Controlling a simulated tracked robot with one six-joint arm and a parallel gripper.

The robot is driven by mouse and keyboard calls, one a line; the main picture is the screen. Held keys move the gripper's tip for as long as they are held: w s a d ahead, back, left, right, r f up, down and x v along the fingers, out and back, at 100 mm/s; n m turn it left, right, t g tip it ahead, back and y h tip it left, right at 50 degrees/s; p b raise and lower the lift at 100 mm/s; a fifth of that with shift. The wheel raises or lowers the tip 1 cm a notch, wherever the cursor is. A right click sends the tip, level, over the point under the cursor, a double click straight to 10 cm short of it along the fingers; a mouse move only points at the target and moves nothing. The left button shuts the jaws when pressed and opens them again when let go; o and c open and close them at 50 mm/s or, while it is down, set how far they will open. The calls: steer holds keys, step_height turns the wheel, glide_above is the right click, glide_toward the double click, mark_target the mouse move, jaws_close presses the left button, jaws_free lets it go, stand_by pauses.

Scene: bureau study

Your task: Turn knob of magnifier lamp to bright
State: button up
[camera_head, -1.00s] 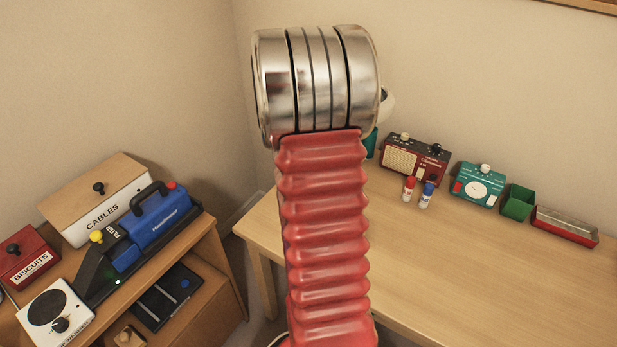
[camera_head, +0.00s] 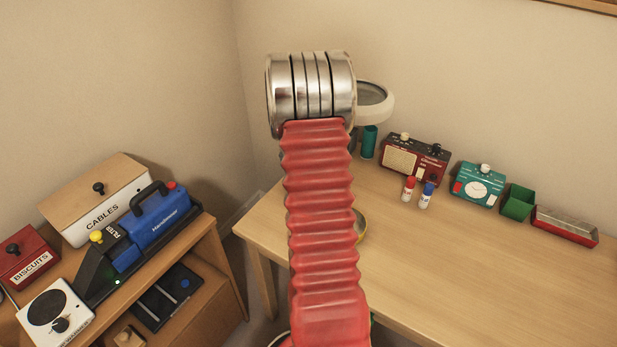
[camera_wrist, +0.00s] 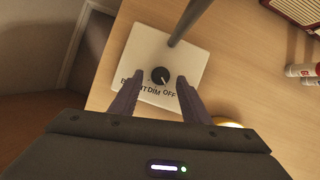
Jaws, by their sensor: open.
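The magnifier lamp's pale ring head (camera_head: 391,108) shows behind my arm in the head view; its base is hidden there. In the wrist view its white base (camera_wrist: 196,62) lies on the desk with a grey post (camera_wrist: 190,22) rising from it. The black knob (camera_wrist: 161,75) sits on the base above the words BRIGHT, DIM and OFF, the first partly covered by a finger. Its pale mark seems to point to the lower right, toward OFF. My gripper (camera_wrist: 158,78) is open, one finger on each side of the knob in the picture; I see no contact.
A yellow-rimmed round thing (camera_wrist: 230,124) lies close to the right finger. Red-capped (camera_head: 409,188) and blue-capped (camera_head: 426,195) bottles, a red radio (camera_head: 414,157), a teal timer (camera_head: 478,185) and a green box (camera_head: 518,203) stand along the desk's back. The desk's front right is clear.

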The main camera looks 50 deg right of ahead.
steer(key=shift+d+f, duration=0.15)
steer(key=shift+f, duration=0.2)
